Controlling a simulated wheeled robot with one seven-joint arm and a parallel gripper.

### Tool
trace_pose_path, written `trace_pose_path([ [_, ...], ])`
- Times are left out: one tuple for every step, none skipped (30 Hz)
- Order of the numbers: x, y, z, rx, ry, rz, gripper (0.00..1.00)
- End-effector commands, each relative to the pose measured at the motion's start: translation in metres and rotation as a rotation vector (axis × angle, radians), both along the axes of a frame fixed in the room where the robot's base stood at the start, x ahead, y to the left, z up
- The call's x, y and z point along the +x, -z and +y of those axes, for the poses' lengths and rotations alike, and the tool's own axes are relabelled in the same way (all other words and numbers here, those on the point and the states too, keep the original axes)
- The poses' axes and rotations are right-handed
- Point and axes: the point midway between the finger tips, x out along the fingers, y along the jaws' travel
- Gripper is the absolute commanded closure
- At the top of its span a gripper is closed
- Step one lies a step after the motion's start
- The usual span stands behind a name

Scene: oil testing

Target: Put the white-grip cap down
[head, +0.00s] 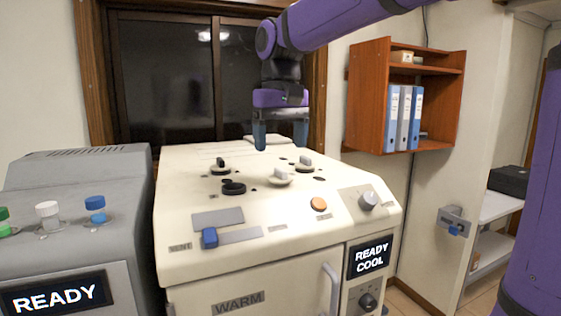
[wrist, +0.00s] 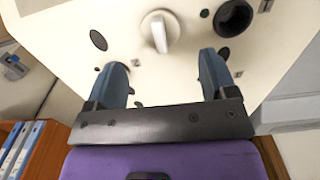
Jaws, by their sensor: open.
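On the cream machine's top in the head view, a cap with a pale grip on a pale disc (head: 280,178) sits right of centre. A second pale-gripped cap (head: 305,164) sits behind and to its right. In the wrist view one white-grip cap (wrist: 161,33) lies ahead of my fingertips, between their lines; I cannot tell which of the two it is. My gripper (head: 280,142) hangs above the back of the machine top, fingers pointing down. In the wrist view my gripper (wrist: 165,72) is open, with nothing between its fingers.
A black ring (head: 234,188) and another black-based cap (head: 220,168) are to the left on the machine top. The wrist view shows a dark round opening (wrist: 233,18) and a flat dark hole (wrist: 98,40). A wooden shelf with binders (head: 382,140) hangs at the right.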

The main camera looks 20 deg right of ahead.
Motion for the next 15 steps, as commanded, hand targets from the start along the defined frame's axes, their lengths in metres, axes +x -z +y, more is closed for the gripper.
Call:
trace_pose_path([
  [0.0,-0.011,0.0,0.001,0.0,-0.003,0.22],
  [0.0,-0.016,0.0,0.0,0.0,-0.003,0.22],
  [0.001,-0.024,0.0,0.0,0.0,-0.003,0.22],
  [0.0,-0.028,0.0,0.0,0.0,-0.002,0.22],
  [0.0,-0.033,0.0,0.0,0.0,-0.001,0.22],
  [0.0,-0.039,0.0,0.0,0.0,-0.002,0.22],
  [0.0,-0.042,0.0,0.0,0.0,-0.001,0.22],
  [0.0,-0.046,0.0,0.0,0.0,-0.001,0.22],
  [0.0,-0.05,0.0,0.0,0.0,-0.001,0.22],
  [0.0,-0.052,0.0,0.0,0.0,-0.001,0.22],
  [0.0,-0.054,0.0,0.0,0.0,0.0,0.22],
  [0.0,-0.056,0.0,0.0,0.0,0.0,0.22],
  [0.0,-0.057,0.0,0.0,0.0,0.0,0.22],
  [0.0,-0.058,0.0,0.0,0.0,0.0,0.22],
  [0.0,-0.059,0.0,0.0,0.0,0.0,0.22],
])
